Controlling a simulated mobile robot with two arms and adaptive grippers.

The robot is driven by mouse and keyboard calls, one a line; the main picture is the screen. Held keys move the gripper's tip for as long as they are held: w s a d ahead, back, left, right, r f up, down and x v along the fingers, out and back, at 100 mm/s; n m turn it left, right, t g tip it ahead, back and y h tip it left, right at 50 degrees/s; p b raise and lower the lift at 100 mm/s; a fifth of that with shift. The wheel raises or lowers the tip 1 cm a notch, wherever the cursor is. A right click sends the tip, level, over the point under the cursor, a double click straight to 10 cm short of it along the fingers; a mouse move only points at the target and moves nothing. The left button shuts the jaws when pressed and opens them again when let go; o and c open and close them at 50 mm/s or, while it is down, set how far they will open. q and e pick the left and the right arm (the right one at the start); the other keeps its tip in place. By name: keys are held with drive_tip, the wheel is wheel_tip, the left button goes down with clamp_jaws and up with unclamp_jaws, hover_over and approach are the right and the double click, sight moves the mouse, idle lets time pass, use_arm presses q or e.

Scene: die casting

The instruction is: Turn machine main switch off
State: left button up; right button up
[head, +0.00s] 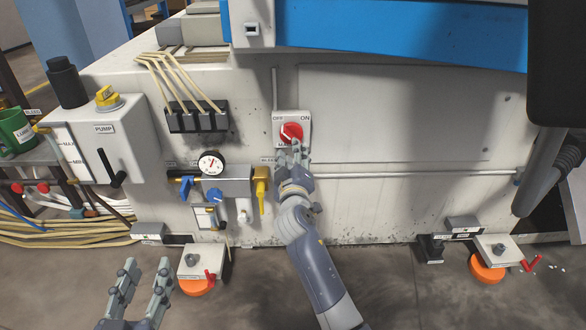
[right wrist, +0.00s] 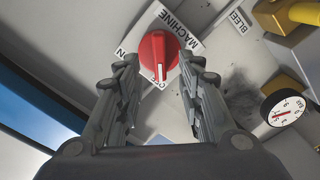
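The main switch is a red rotary knob (head: 291,131) on a white plate (head: 305,117) marked OFF at left and ON at right, on the machine's front wall. In the right wrist view the knob (right wrist: 157,52) lies ahead between the fingertips, its white mark pointing towards the partly hidden OFF label. My right gripper (head: 291,150) is just below the knob in the head view. Its fingers (right wrist: 160,75) are apart with small gaps beside the knob; contact is not clear. My left gripper (head: 146,268) is open and empty at the lower left, away from the switch.
A pressure gauge (head: 211,163), a blue valve (head: 214,195) and a yellow lever (head: 261,188) sit left of my right gripper. A pump box (head: 118,140) stands further left. A thin pipe (head: 420,174) runs along the wall to the right. The wall panel (head: 400,110) right of the switch is clear.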

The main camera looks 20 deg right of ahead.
drive_tip(key=v, duration=0.6)
drive_tip(key=shift+s, duration=0.25)
drive_tip(key=shift+r, duration=0.1)
